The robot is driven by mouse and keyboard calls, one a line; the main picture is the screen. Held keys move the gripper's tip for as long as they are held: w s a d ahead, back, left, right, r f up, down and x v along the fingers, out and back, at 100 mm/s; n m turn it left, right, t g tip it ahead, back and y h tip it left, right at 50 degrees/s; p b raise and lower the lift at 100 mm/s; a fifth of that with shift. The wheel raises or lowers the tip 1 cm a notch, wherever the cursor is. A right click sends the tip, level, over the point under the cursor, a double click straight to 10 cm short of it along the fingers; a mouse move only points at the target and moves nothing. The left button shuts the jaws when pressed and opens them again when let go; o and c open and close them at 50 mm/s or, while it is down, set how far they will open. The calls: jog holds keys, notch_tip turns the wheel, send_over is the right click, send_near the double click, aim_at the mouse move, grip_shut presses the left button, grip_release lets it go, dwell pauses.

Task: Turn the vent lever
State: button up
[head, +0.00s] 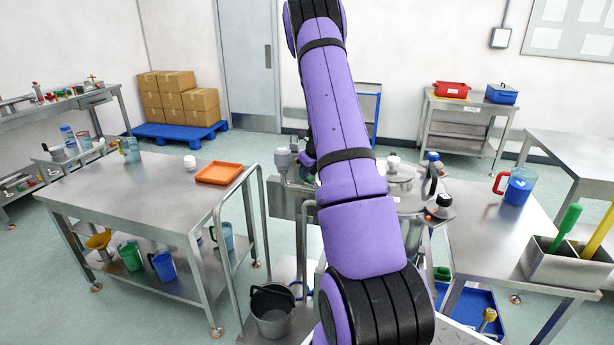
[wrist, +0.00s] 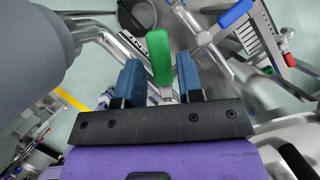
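My gripper is open, with a visible gap on each side of the lever; I cannot tell whether the lever's depth matches the fingers.
A blue-handled metal part (wrist: 236,13) is at upper right in the wrist view. Metal pipes surround the lever. In the head view, a steel table with an orange tray (head: 219,173) stands left, a railing (head: 222,240) and bucket (head: 271,310) nearer, and a steel bench (head: 490,250) right.

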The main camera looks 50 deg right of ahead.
jog(key=shift+x, duration=0.95)
grip_shut()
